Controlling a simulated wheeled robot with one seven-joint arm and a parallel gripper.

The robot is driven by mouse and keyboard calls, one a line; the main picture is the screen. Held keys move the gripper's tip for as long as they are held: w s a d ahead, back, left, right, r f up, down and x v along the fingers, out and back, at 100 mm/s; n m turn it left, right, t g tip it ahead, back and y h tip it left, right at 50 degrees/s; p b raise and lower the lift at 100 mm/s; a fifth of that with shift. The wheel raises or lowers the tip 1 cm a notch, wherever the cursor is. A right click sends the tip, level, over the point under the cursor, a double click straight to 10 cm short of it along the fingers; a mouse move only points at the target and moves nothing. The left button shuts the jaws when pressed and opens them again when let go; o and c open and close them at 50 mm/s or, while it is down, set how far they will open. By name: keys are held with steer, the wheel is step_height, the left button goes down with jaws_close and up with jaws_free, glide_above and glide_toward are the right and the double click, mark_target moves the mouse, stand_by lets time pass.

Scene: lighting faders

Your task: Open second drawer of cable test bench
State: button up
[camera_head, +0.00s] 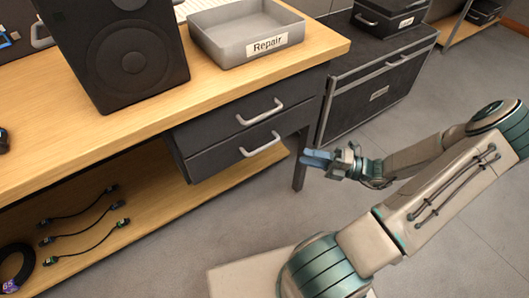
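The cable test bench (220,81) has a wooden top and two dark drawers under its right end. The upper drawer (222,120) and the lower, second drawer (215,159) both look closed. Each has a silver bar handle; the lower handle (260,145) is on the right part of its front. My gripper (306,158) is to the right of the lower handle and apart from it, near the bench's front leg. Its bluish fingers point left toward the drawers. I cannot tell the gap between them at this size, and no held object shows.
A grey tray labelled Repair (225,46) and a black speaker (132,75) stand on the bench top. Several cables lie on the lower shelf (150,228). A black case (370,92) stands behind the bench leg (300,172). The floor (225,232) before the drawers is clear.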

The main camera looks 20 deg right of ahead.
mark_target(264, 146)
steer(key=b+x, duration=0.4)
steer(key=x, duration=0.9)
steer(key=shift+a, duration=0.35)
jaws_close()
